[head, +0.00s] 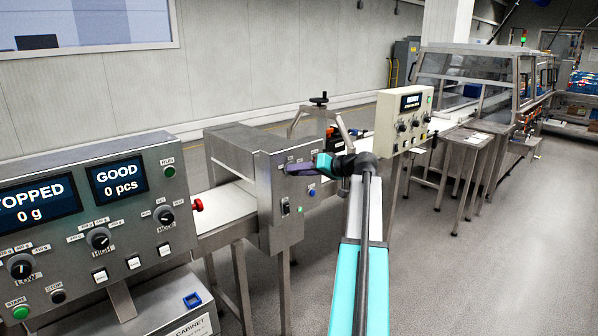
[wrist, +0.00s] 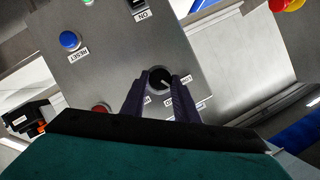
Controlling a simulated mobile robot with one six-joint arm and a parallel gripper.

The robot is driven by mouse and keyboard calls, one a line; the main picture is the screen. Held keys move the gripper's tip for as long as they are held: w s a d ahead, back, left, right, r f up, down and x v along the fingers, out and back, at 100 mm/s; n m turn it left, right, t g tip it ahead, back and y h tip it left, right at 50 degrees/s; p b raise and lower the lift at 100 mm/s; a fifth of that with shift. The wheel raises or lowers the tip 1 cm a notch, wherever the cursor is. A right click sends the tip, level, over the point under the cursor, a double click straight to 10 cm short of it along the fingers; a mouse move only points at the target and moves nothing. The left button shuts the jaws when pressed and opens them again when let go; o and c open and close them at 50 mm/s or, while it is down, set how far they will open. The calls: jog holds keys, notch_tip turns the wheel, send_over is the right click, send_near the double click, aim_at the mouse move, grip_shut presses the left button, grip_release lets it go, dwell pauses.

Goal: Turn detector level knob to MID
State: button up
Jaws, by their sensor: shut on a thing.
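The detector level knob (wrist: 160,78) is a round black knob with a light pointer line, on the grey metal detector panel (wrist: 110,55). In the wrist view the dark fingers of my gripper (wrist: 160,88) stand one on each side of the knob and are shut on it.
A blue RESET button (wrist: 70,40) and a red button (wrist: 101,108) share the detector panel. A control cabinet (head: 130,190) with several knobs stands at the left. A cream control box (head: 404,120) stands right of my arm. The floor at the right is clear.

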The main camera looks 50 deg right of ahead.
jog(key=m+y, duration=0.1)
jog(key=m, duration=0.1)
jog(key=m+t+y, duration=0.1)
jog(key=m, duration=0.1)
jog(key=shift+d+f, duration=0.2)
dwell(0.4)
jog(key=o, duration=1.1)
jog(key=shift+c, duration=0.2)
jog(key=b+v, duration=0.1)
jog(key=v, duration=1.3)
jog(key=shift+f, duration=0.2)
